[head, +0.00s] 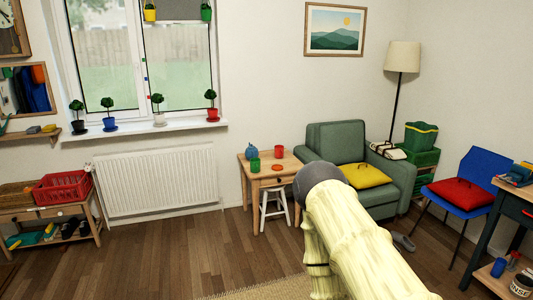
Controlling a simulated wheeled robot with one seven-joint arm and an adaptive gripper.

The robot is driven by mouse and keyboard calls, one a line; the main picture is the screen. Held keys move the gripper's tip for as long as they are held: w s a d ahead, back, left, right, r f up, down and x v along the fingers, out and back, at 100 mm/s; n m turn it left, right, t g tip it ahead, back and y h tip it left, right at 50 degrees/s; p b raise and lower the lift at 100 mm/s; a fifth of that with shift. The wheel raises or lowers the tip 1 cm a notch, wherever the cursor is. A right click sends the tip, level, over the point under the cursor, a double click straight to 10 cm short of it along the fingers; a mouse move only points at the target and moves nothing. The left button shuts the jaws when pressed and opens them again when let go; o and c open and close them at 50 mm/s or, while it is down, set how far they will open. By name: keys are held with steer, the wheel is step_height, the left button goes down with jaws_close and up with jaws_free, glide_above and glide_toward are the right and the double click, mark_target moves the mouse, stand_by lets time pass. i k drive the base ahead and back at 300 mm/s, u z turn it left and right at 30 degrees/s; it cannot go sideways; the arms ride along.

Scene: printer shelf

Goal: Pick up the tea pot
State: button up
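A small blue rounded pot (252,150), which looks like the tea pot, stands at the back left of a small wooden table (262,181). Its spout and handle are too small to make out. A green cup (255,165) is just in front of it, a red cup (279,151) is to its right, and a flat orange-red item (277,168) lies near the middle of the tabletop. My pale arm with a dark rounded end rises at the lower middle, in front of the table's right side. My gripper does not show.
A green armchair (337,147) with a yellow cushion (366,175) stands right of the table. A white stool (274,209) is under the table. A radiator (158,183) and a shelf with a red crate (62,187) are at left. Wooden floor (185,255) is clear before the table.

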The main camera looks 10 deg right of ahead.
mark_target(252, 151)
steer(key=z, duration=0.6)
steer(key=i, duration=3.35)
steer(key=u, duration=0.9)
steer(key=i, duration=0.45)
steer(key=u, duration=0.3)
